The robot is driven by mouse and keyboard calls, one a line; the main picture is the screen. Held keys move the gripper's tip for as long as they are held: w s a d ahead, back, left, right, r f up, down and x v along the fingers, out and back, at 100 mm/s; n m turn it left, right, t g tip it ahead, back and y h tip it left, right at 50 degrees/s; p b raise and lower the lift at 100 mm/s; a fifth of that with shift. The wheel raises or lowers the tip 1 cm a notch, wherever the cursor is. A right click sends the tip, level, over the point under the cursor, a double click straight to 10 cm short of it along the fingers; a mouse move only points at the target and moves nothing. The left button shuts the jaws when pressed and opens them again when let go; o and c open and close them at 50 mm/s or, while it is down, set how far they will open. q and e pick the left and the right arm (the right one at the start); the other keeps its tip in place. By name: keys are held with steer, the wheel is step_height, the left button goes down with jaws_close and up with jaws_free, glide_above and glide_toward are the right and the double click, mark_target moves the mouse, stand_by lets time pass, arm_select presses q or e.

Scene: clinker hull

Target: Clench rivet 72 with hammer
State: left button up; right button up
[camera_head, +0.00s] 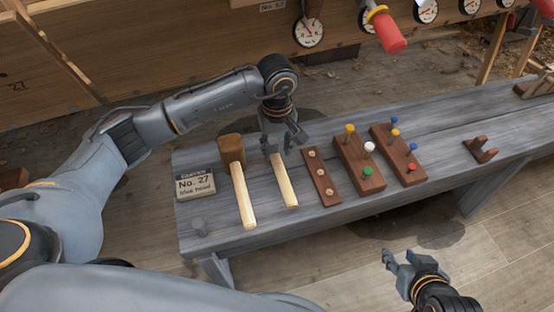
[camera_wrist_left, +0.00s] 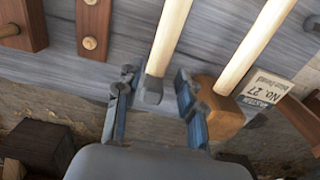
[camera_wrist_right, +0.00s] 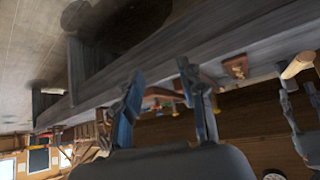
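The hammer, with a pale wooden handle (camera_head: 284,182), lies on the grey bench. Its small grey head (camera_wrist_left: 150,90) shows in the left wrist view. My left gripper (camera_head: 283,143) is over the head end of the hammer, and hides that end in the head view. In the left wrist view its fingers (camera_wrist_left: 153,85) are open, one on each side of the head, with gaps showing. My right gripper (camera_head: 396,258) is open and empty in front of the bench; its spread fingers (camera_wrist_right: 160,85) show in the right wrist view. I cannot make out rivet 72.
A brown-headed mallet (camera_head: 232,150) lies just left of the hammer, beside a No. 27 card (camera_head: 194,185). Wooden racks (camera_head: 322,178) with pegs and coloured knobs (camera_head: 369,148) stand to the right. The plank hull (camera_head: 150,50) with dials (camera_head: 308,32) and a red-handled tool (camera_head: 388,32) is behind.

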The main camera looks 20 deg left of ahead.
mark_target(277, 159)
arm_select(q)
step_height(277, 159, down, 3)
steer(key=shift+r+b, duration=0.15)
steer(key=shift+b, duration=0.6)
step_height(277, 159, down, 2)
steer(key=shift+b, duration=0.85)
steer(key=shift+f, duration=0.2)
arm_select(e)
steer(key=w+a+r+t+y, duration=0.2)
steer(key=w+a+r+t, duration=0.2)
steer(key=w+r+t, duration=0.5)
steer(key=shift+a+r+n+t+y, duration=0.15)
steer(key=shift+r+n+t+y, duration=0.2)
steer(key=shift+r, duration=1.7)
arm_select(q)
jaws_close()
steer(key=shift+r, duration=0.2)
arm_select(e)
steer(key=shift+w+f, duration=0.1)
steer(key=shift+f, duration=0.05)
